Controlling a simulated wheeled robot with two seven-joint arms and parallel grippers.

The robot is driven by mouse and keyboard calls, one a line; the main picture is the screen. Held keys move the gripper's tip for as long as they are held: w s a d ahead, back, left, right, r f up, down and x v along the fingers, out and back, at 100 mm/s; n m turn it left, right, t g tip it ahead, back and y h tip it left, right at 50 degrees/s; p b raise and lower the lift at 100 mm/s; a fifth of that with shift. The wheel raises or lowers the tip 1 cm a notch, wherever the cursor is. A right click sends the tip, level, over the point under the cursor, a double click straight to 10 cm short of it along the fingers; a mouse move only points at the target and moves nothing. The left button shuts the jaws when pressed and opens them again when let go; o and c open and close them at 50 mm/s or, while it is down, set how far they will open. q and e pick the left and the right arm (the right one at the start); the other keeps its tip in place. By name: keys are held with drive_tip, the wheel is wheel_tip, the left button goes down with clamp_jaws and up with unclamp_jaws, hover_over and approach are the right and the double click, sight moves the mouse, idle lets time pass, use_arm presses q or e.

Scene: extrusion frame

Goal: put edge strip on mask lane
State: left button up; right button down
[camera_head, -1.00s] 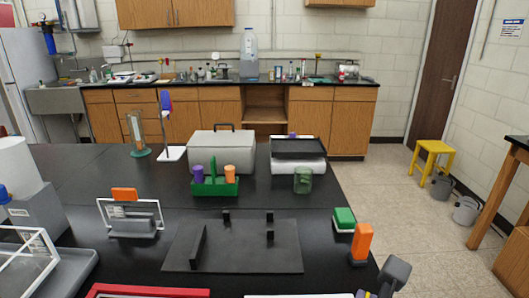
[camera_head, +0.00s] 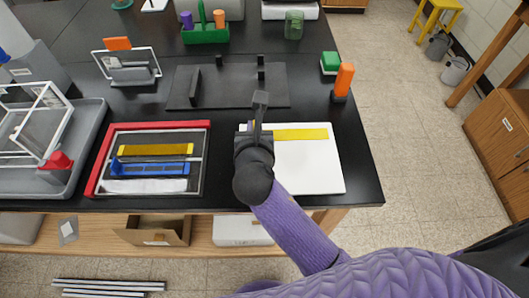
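A flat yellow strip (camera_head: 300,134) lies on the white board (camera_head: 318,172) at the front right of the table. Another yellow strip (camera_head: 155,150) lies in the red-framed tray (camera_head: 207,128), with a blue bar (camera_head: 150,168) in front of it and a crumpled white piece at the near side. I cannot tell which of these is the edge strip or the mask lane. My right gripper (camera_head: 260,103) reaches in from below over the white board's left end, beside its yellow strip. Its fingers are edge-on, so their opening is hidden. My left gripper is out of view.
A dark plate (camera_head: 228,88) with upright posts lies behind the board. A green block (camera_head: 330,62) and an orange-topped piece (camera_head: 344,80) stand at its right. A grey tray (camera_head: 75,170) with a white frame stands at the left. The table's front edge is close.

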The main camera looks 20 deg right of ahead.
wheel_tip(320, 180, down, 8)
drive_tip(key=b, duration=0.4)
drive_tip(key=shift+d+f, duration=0.1)
drive_tip(key=shift+f, duration=0.05)
drive_tip(key=c, duration=0.8)
unclamp_jaws()
